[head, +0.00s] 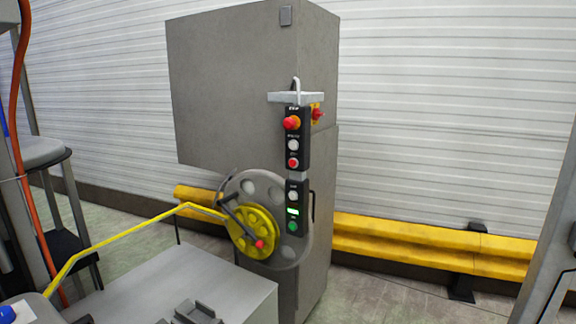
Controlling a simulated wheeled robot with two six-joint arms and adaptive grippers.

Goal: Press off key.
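A dark upright control panel (305,150) is mounted on the front edge of the tall grey machine (225,80). Its upper box carries a red mushroom-shaped knob (291,123), a white button (293,145) and a smaller red button (293,162). Its lower box has a white button (293,196), a lit green indicator (293,211) and a green button (292,226). The labels are too small to read, so I cannot tell from them which one is the off key. Nothing touches the panel. I see neither of my grippers clearly.
A grey wheel with a yellow hub (252,232) and crank sits left of the lower panel. A yellow rail (125,238) runs to it above a low grey box (235,290). A yellow barrier (430,245) lines the wall. The space before the panel is clear.

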